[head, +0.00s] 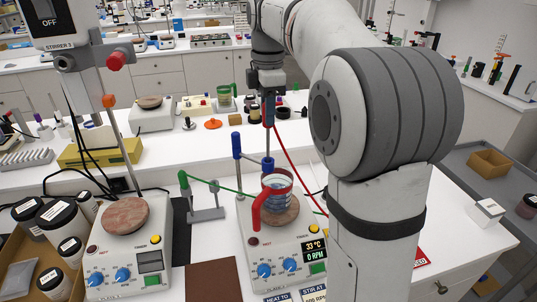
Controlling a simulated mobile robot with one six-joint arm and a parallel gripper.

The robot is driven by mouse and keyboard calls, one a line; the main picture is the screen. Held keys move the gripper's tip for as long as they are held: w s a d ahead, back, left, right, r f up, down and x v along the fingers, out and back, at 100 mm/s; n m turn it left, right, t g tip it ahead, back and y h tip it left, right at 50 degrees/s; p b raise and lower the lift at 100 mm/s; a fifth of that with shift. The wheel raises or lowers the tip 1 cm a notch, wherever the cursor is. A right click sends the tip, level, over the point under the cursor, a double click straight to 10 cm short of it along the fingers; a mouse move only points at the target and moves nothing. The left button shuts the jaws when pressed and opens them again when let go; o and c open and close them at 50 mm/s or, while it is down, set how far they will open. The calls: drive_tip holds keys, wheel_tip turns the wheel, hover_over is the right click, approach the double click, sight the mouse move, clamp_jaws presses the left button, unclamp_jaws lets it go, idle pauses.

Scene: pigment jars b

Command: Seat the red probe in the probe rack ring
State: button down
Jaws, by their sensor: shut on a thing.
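My gripper (268,112) is shut on the red probe (267,125), above the middle of the bench. The probe hangs upright, with a thin grey shaft below its red top and a red cable trailing down to the right. The shaft's lower end meets a blue clamp (268,164) over a beaker; I cannot tell whether it is inside or behind the clamp. The probe rack seems to be the grey stand (206,214) left of the beaker. A green part (183,178) and green cable show there. Its ring is not clear at this size.
The beaker (280,184) with a red handle stands on a hotplate (300,244). Another stirrer (126,258) and several jars (62,218) stand left. A yellow box (98,153) lies behind.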

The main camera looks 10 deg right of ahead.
drive_tip(key=shift+r+p, duration=2.35)
drive_tip(key=shift+r, duration=1.6)
